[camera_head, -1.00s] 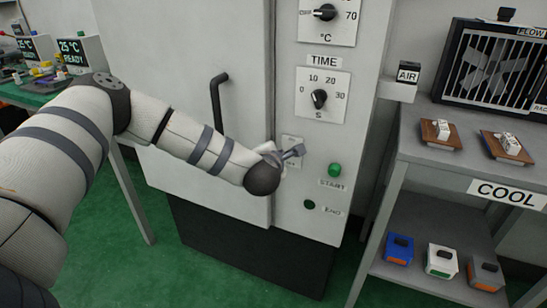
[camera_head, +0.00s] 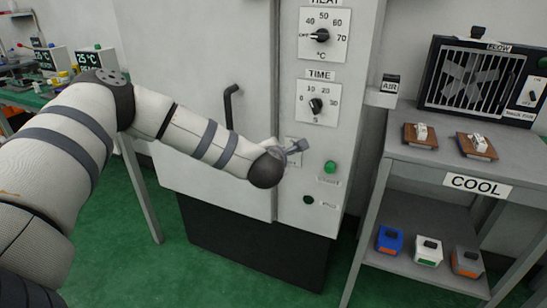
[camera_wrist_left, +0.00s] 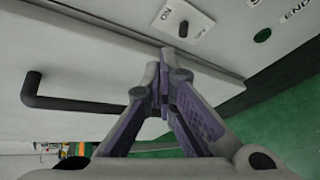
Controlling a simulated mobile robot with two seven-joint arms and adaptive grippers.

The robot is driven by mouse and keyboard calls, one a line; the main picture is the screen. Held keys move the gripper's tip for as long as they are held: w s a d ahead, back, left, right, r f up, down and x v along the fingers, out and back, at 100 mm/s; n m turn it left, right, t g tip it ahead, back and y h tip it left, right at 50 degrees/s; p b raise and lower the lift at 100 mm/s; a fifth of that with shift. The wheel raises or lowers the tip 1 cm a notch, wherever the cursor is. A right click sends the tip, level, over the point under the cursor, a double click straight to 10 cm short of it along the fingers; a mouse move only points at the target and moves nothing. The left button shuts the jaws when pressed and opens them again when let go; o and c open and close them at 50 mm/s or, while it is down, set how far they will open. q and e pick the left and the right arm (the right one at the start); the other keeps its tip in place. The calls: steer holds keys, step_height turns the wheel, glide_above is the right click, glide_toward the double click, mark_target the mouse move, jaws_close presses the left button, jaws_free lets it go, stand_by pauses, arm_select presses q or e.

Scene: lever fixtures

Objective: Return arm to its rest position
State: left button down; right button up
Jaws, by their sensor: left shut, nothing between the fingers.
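My left arm (camera_head: 200,140) reaches in from the left across the front of the grey cabinet (camera_head: 190,60). My left gripper (camera_head: 303,146) is in front of the control panel, beside a small switch plate that it partly covers. In the left wrist view the gripper (camera_wrist_left: 165,60) has its fingers together with nothing between them, and the switch plate (camera_wrist_left: 186,25) with its dark toggle lies just beyond the tips. I cannot tell whether the fingertips touch the cabinet. My right gripper does not show.
The door handle (camera_head: 230,105) sticks out left of my gripper. The panel has a TIME dial (camera_head: 317,105), a green START button (camera_head: 330,167) and a dark END lamp (camera_head: 308,200). The COOL bench (camera_head: 400,165) stands at the right. Green floor is open at lower left.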

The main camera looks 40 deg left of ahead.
arm_select(q)
steer(key=s+d+f+m+g+h, duration=0.5)
steer(key=s+d+f+m+h, duration=0.2)
steer(key=s+d+f+m, duration=1.1)
steer(key=s+d+f+m+g+h, duration=0.15)
steer(key=s+f, duration=0.25)
steer(key=s, duration=0.4)
steer(key=s+d+f+m+g, duration=0.1)
steer(key=s+f+m+g, duration=0.25)
steer(key=s, duration=0.45)
steer(key=s+a+m+g+y, duration=0.1)
steer(key=s+m+g, duration=0.1)
steer(key=s, duration=0.6)
steer(key=s+a+r+m+g, duration=0.1)
steer(key=s+m, duration=0.3)
steer(key=s, duration=0.4)
steer(key=shift+a+g+y, duration=0.35)
steer(key=shift+a+g, duration=0.25)
steer(key=shift+a, duration=0.2)
